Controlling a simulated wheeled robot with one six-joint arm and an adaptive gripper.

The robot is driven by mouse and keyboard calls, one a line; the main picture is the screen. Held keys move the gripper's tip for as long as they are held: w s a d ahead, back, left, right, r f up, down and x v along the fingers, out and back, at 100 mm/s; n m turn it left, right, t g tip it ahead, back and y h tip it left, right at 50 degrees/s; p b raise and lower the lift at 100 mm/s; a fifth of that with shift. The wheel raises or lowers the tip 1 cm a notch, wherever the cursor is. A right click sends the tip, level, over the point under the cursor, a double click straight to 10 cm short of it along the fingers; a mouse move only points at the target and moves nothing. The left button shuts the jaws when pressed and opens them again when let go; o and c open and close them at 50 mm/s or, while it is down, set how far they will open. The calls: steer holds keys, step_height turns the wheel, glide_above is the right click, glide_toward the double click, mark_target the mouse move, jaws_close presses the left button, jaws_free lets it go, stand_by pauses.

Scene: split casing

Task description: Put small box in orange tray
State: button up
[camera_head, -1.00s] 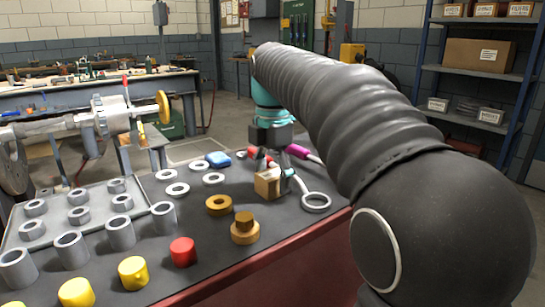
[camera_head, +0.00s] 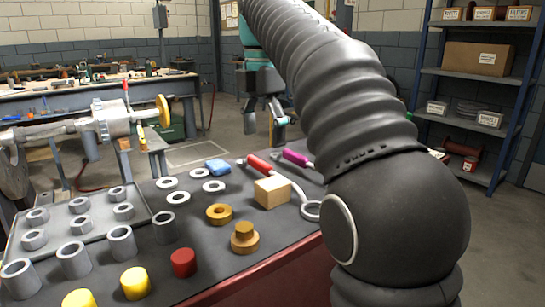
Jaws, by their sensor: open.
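The small box (camera_head: 272,193), a light tan block, rests on the dark table mat right of the middle. I see no orange tray in this view.
Several metal nuts stand on a grey tray (camera_head: 110,238) at left. Washers, a blue block (camera_head: 217,166), brass parts (camera_head: 245,238), yellow cylinders and a red cylinder (camera_head: 184,262) surround the box. Shelves (camera_head: 480,70) stand at right.

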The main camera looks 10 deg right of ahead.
mark_target(271, 182)
steer(key=s+a+n+h, duration=0.1)
steer(key=s+a+h, duration=0.15)
steer(key=a, duration=0.35)
steer(key=shift+m+t+h, duration=0.75)
steer(key=shift+m+t, duration=0.05)
steer(key=d+x, duration=0.1)
steer(key=x, duration=0.4)
steer(key=d+b+x, duration=0.1)
steer(key=x, duration=0.4)
steer(key=d+r+b+x, duration=0.1)
steer(key=x, duration=0.3)
steer(key=shift+w+f, duration=0.3)
steer(key=shift+w, duration=0.15)
steer(key=shift+r, duration=0.1)
jaws_close()
